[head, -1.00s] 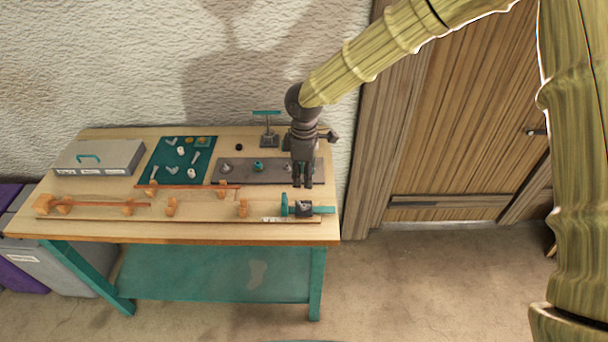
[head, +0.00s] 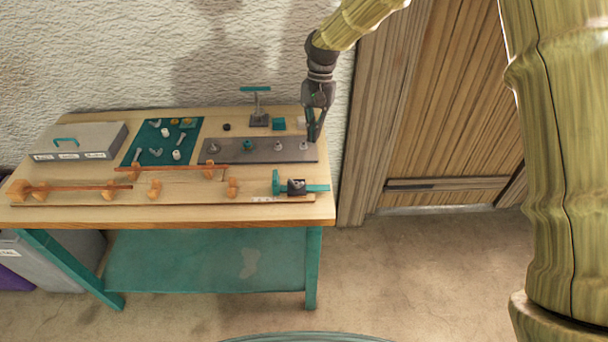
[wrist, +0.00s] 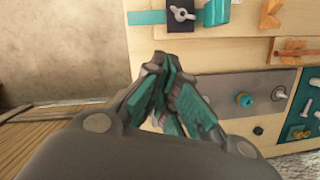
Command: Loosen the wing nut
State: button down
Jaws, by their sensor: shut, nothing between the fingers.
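A small pale wing nut (wrist: 181,14) sits on a dark block (wrist: 182,26) with teal parts. It shows at the top of the wrist view. In the head view the dark block (head: 297,187) is at the front right of the workbench, with a teal bar and plate beside it. My gripper (head: 313,138) is over the right end of the grey plate (head: 232,156), behind and apart from the block. In the wrist view my gripper (wrist: 170,66) has its fingers together and nothing between them. The wing nut's details are too small to tell in the head view.
The grey plate carries several small fittings, including a teal knob (wrist: 243,99). A teal mat (head: 152,155) with loose parts and a grey case (head: 78,141) lie left. Wooden clamps and laths (head: 108,190) line the front. A teal-handled stand (head: 259,118) rises behind the plate.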

jog(key=p, duration=0.3)
send_near(305, 181)
jog(key=shift+m, duration=0.4)
jog(key=f, duration=0.1)
jog(key=w+f, duration=0.1)
jog(key=f, duration=0.1)
jog(key=w+d+f, duration=0.1)
jog(key=f, duration=0.1)
jog(key=shift+w, duration=0.15)
jog(key=shift+s+a+f+p, duration=0.15)
jog(key=shift+s+f+p, duration=0.1)
jog(key=shift+p, duration=0.3)
jog(key=s, duration=0.1)
jog(key=s+a+p, duration=0.1)
jog(key=s, duration=0.1)
jog(key=shift+a, duration=0.1)
jog(key=shift+f, duration=0.2)
jog(key=shift+s, duration=0.1)
